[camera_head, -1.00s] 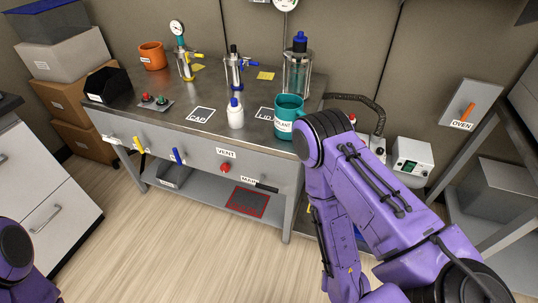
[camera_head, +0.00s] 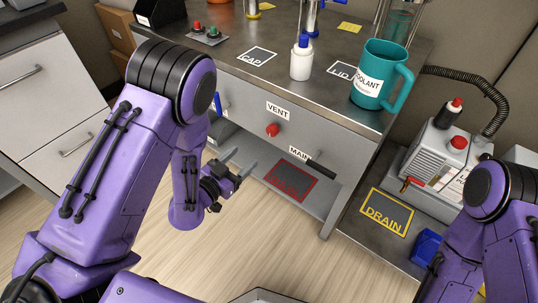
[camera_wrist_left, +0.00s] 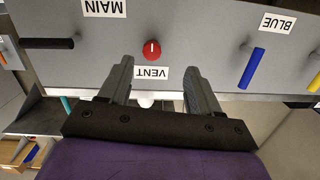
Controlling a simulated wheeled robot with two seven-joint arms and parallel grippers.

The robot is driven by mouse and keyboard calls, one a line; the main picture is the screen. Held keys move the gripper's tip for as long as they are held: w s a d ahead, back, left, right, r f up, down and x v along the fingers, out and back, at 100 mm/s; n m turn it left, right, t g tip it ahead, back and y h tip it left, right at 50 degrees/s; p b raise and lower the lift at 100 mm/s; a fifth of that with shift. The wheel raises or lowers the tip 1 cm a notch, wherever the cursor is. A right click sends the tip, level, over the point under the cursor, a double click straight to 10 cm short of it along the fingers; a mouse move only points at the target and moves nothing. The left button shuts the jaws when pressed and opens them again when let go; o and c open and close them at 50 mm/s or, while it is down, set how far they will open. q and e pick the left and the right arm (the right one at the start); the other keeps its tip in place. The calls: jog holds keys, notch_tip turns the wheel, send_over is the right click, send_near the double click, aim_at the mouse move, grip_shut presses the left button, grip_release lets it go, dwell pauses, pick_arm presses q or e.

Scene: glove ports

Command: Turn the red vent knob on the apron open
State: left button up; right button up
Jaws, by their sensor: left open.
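The red vent knob (camera_head: 272,130) is on the grey front apron (camera_head: 235,84) of the bench, below the VENT label (camera_head: 278,111). It also shows in the left wrist view (camera_wrist_left: 152,50), upside down, with a white mark on its face. My left gripper (camera_head: 241,163) is open and empty, in front of the apron, below and left of the knob in the head view. In the left wrist view its two fingers (camera_wrist_left: 160,82) point toward the apron, with the knob ahead of and between them, not touched. My right arm shows at the right edge; its gripper is out of the picture.
A black MAIN handle (camera_head: 320,167) sticks out right of the knob. A blue handle (camera_wrist_left: 252,68) is on its other side. A teal mug (camera_head: 382,76) and white bottle (camera_head: 302,60) stand on the bench top. A pump (camera_head: 445,150) stands at right.

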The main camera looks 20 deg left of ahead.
aim_at(270, 132)
pick_arm(q)
jog(key=shift+m+t+h, duration=0.3)
jog(key=shift+m+h, duration=0.3)
jog(key=shift+h, duration=0.2)
jog(key=x, duration=0.7)
jog(key=r+x, duration=0.1)
jog(key=x, duration=0.3)
jog(key=shift+w+d+r+p, duration=0.15)
jog(key=shift+w+d+p, duration=0.05)
jog(key=shift+d+p, duration=0.15)
jog(key=shift+a, duration=0.1)
jog(key=shift+c, duration=0.3)
jog(key=c, duration=1)
